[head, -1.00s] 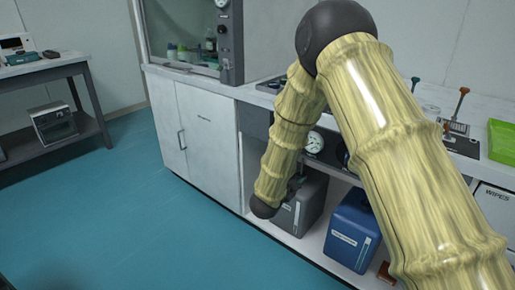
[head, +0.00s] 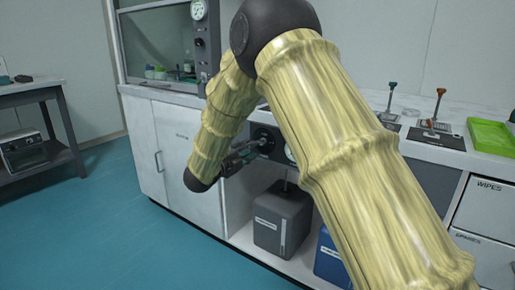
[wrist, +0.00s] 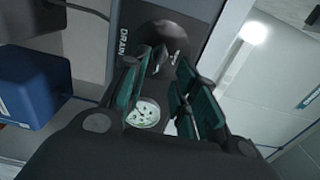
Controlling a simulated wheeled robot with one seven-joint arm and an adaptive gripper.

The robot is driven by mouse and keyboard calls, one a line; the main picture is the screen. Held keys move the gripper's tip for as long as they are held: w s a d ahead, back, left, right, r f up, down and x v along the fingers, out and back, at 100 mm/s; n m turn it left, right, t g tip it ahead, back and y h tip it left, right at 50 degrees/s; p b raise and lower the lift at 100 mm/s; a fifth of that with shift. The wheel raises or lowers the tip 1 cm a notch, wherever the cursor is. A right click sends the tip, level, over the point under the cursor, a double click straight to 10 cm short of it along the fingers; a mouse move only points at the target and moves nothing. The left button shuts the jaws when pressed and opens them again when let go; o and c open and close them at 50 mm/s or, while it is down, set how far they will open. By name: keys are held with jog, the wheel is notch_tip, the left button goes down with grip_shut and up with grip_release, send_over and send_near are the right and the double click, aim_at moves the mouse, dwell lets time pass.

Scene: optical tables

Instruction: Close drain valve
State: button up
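The drain valve is a dark rounded knob (wrist: 168,38) on a grey panel marked "DRAIN" in the wrist view. In the head view the dark knob (head: 266,137) shows in the open bay under the bench, partly behind my gripper. My gripper (head: 246,154) points at it from the left. In the wrist view my gripper (wrist: 163,60) is open, with green-padded fingers apart and the knob just beyond or between the tips. I cannot tell whether the fingers touch it. The handle's exact position is hard to make out.
A pressure gauge (wrist: 145,112) sits close beside the valve. A grey container (head: 283,222) and a blue container (head: 330,260) stand on the shelf below. A white cabinet door (head: 172,150) is at left. The teal floor (head: 90,235) is clear.

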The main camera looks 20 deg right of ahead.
aim_at(260, 143)
jog(key=b+x, duration=0.1)
jog(key=x, duration=0.5)
jog(key=shift+w+d, duration=0.15)
jog(key=shift+d, duration=0.05)
grip_shut()
